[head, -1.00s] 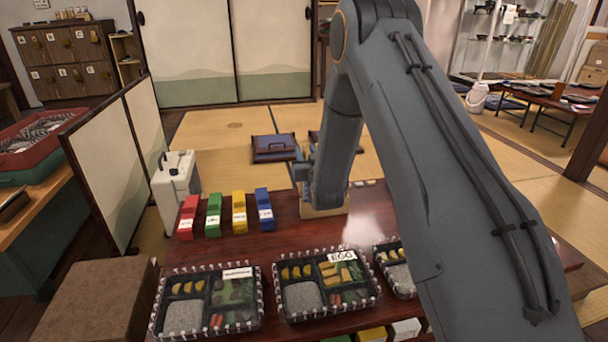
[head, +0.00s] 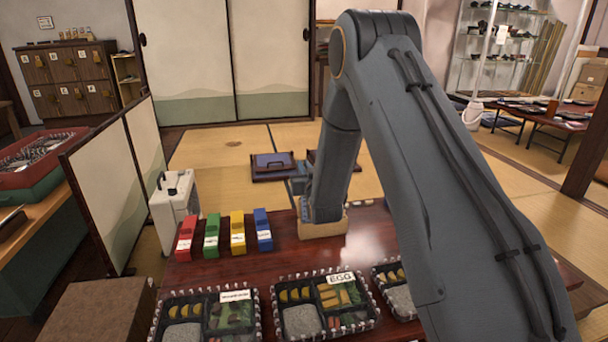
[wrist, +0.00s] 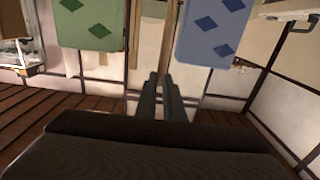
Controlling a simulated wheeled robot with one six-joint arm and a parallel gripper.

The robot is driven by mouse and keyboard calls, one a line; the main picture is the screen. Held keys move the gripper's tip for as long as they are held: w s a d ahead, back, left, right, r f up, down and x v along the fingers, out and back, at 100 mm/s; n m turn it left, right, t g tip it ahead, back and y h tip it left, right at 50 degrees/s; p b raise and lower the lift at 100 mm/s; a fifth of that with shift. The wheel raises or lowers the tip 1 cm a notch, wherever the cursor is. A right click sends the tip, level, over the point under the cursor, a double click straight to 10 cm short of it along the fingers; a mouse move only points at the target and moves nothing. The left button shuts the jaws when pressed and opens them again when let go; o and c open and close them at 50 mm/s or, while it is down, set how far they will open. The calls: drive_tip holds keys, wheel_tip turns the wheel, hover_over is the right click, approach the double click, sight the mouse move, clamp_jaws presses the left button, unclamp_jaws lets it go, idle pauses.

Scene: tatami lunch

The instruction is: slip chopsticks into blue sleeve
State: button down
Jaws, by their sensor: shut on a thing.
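The blue sleeve (head: 263,229) is the rightmost of a row of coloured sleeves on the dark red table. It stands left of my arm, with a white label. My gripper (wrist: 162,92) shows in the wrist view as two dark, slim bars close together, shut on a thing. In the head view my gripper is hidden by my arm, right of the blue sleeve. No sleeve shows in the wrist view.
A yellow sleeve (head: 237,232), a green one (head: 211,234) and a red one (head: 185,238) stand left of the blue one. Bento boxes (head: 301,321) line the front. A pale block (head: 324,230) stands below my arm. Green cloth (wrist: 91,22) and blue cloth (wrist: 213,32) hang ahead.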

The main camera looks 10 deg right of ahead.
wheel_tip(320, 180, up, 16)
drive_tip(key=p, duration=0.7)
drive_tip(key=shift+p, duration=0.35)
idle(0.4)
drive_tip(key=shift+r, duration=0.1)
drive_tip(key=s+a+f+p, duration=0.1)
drive_tip(key=s+p, duration=0.4)
drive_tip(key=s, duration=0.7)
drive_tip(key=shift+a+f+p, duration=0.15)
drive_tip(key=shift+f+p, duration=0.25)
drive_tip(key=shift+f, duration=0.25)
drive_tip(key=shift+f, duration=0.65)
idle(1.4)
drive_tip(key=shift+f+b, duration=0.35)
